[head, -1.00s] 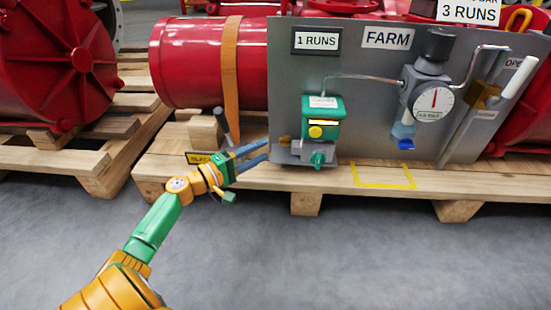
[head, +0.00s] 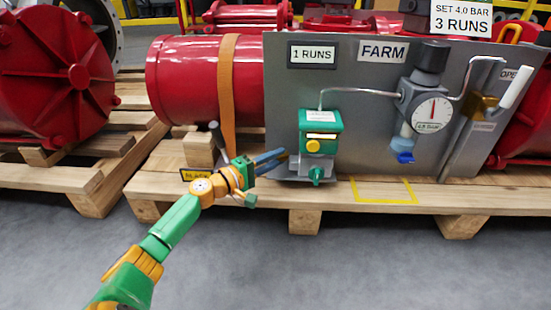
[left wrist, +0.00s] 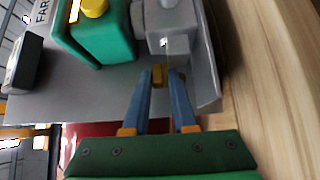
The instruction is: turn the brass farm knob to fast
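The small brass knob (left wrist: 159,74) sticks out of the grey valve body (left wrist: 175,22) under the green actuator box (head: 320,132). In the head view the knob is mostly hidden by my fingertips. My left gripper (head: 283,156) reaches in from the left at the valve's left side. In the left wrist view its two blue fingers (left wrist: 163,78) are apart, with their tips at the knob, one on each side. I cannot tell whether they touch it. No setting marks for the knob can be read. My right gripper is not in view.
The grey panel (head: 365,95) carries a FARM sign (head: 383,52), a regulator with a gauge (head: 432,113) and thin pipes. A green knob (head: 317,175) sits below the valve. Red cylinders rest on wooden pallets; the floor in front is clear.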

